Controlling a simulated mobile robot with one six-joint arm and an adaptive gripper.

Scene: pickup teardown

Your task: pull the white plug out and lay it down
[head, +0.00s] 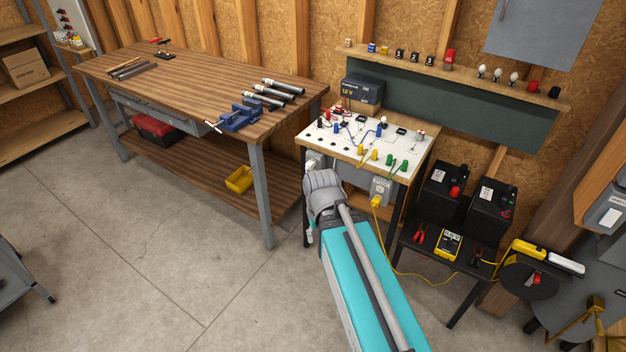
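A small white fitting (314,160) shows at the front left of the small white-topped bench (338,143), just above my arm's grey joint. I cannot tell whether it is the white plug or a socket. A grey outlet box (381,187) is on the bench's front right, with a yellow plug (377,202) at its lower side. My arm reaches up from the bottom of the head view to the bench's front. My gripper's fingers cannot be made out; the arm hides that area.
Wired parts and colored terminals crowd the bench top, with a 12 V battery (362,91) behind. A yellow cord (388,250) runs from the yellow plug toward the low black table (440,261) at right. The wooden workbench (190,85) has bare top space.

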